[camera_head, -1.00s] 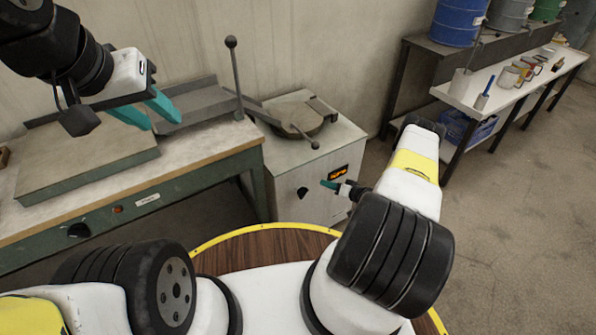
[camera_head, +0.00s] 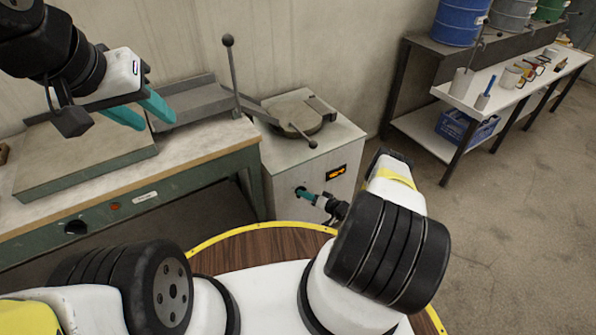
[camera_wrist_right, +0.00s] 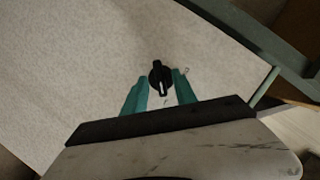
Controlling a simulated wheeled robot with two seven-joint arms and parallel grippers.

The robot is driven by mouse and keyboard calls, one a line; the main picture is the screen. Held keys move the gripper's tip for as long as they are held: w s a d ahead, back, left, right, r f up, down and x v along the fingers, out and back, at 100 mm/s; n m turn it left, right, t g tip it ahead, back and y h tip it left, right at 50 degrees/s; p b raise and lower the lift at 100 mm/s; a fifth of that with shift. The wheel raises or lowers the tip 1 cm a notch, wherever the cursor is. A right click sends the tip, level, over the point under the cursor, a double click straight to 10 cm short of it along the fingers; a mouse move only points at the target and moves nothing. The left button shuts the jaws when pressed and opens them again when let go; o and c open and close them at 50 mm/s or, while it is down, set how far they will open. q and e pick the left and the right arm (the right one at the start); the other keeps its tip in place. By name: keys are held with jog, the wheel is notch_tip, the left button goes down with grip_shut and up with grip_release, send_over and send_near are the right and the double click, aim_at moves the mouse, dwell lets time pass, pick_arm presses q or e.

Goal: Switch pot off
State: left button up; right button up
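The pot (camera_head: 302,117) is a round, lidded vessel set in the top of a pale grey cabinet (camera_head: 288,165). A small orange display (camera_head: 336,172) glows on the cabinet's front. The black control knob (camera_wrist_right: 160,78) shows in the right wrist view, with a white mark pointing toward my gripper. My right gripper (camera_wrist_right: 158,90) is open, with one teal finger on each side of the knob; I cannot tell whether they touch it. In the head view, the right gripper (camera_head: 303,192) is at the cabinet front and hides most of the knob. My left gripper (camera_head: 158,114) is open and empty above the workbench.
A shelf table (camera_head: 515,95) at the right holds cups and tools, with a blue crate (camera_head: 465,128) below. Open floor lies at the right.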

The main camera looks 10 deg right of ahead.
grip_shut()
dwell(0.4)
jog(key=shift+s+a+n+t+h, duration=0.1)
jog(key=shift+a+n+t+h, duration=0.25)
jog(key=shift+n+h, duration=1.3)
jog(key=shift+s+a+n+t+h, duration=0.1)
jog(key=shift+n+t+h, duration=0.65)
jog(key=shift+n, duration=1.65)
jog(key=shift+s+a+n+t+h, duration=0.1)
jog(key=shift+a+n+t+h, duration=0.2)
jog(key=shift+n+h, duration=1.45)
jog(key=shift+d+n+y, duration=0.1)
jog(key=shift+n+y, duration=0.15)
jog(key=shift+n, duration=0.25)
